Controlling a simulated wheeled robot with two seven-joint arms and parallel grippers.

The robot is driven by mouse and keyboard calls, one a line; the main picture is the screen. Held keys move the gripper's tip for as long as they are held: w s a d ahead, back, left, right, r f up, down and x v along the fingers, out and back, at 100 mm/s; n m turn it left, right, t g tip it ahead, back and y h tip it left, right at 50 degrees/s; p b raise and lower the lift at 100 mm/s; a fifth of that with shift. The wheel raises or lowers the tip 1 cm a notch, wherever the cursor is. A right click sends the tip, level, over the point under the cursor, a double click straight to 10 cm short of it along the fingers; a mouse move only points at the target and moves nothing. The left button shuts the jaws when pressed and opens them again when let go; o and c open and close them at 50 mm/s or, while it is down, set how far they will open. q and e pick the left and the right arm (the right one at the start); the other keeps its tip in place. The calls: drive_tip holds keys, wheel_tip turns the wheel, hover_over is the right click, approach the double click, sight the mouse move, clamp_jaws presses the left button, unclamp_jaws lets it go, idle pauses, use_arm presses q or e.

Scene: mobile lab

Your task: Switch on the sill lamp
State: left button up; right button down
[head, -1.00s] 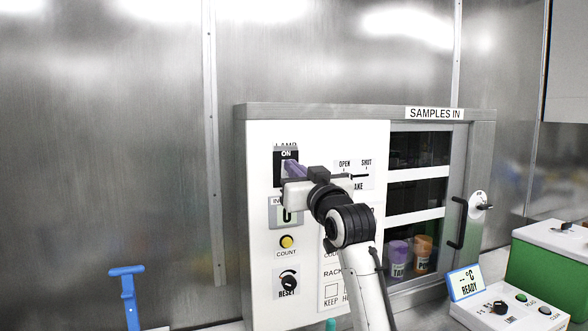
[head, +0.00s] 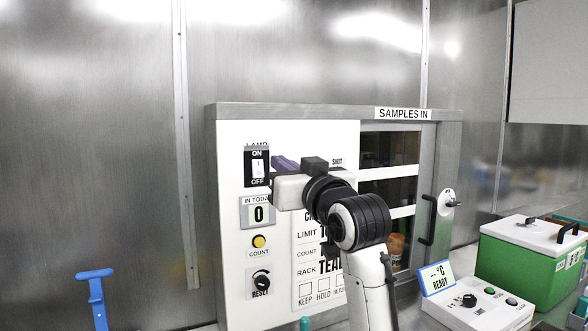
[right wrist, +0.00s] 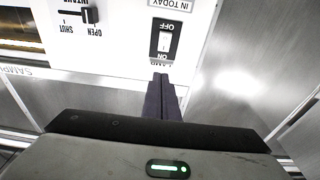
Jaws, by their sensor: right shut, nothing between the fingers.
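The lamp switch (head: 258,168) is a white rocker in a black plate marked ON above and OFF below, high on the left of the white panel. It also shows upside down in the right wrist view (right wrist: 164,42). I cannot tell which side of the rocker is pressed in. My right gripper (head: 280,161) has purple fingers, shut and empty, just right of the switch in the head view. In the right wrist view its fingertips (right wrist: 160,77) point at the panel near the ON end, apart from the rocker as far as I can tell. My left gripper is out of view.
A glass-fronted cabinet door with a dark handle (head: 429,219) is right. A green box (head: 520,270) and a control box (head: 470,312) stand at right.

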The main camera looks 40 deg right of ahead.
drive_tip(key=s, duration=0.2)
drive_tip(key=s+r, duration=0.1)
drive_tip(key=s, duration=0.1)
drive_tip(key=shift+a, duration=0.3)
drive_tip(key=shift+f, duration=0.15)
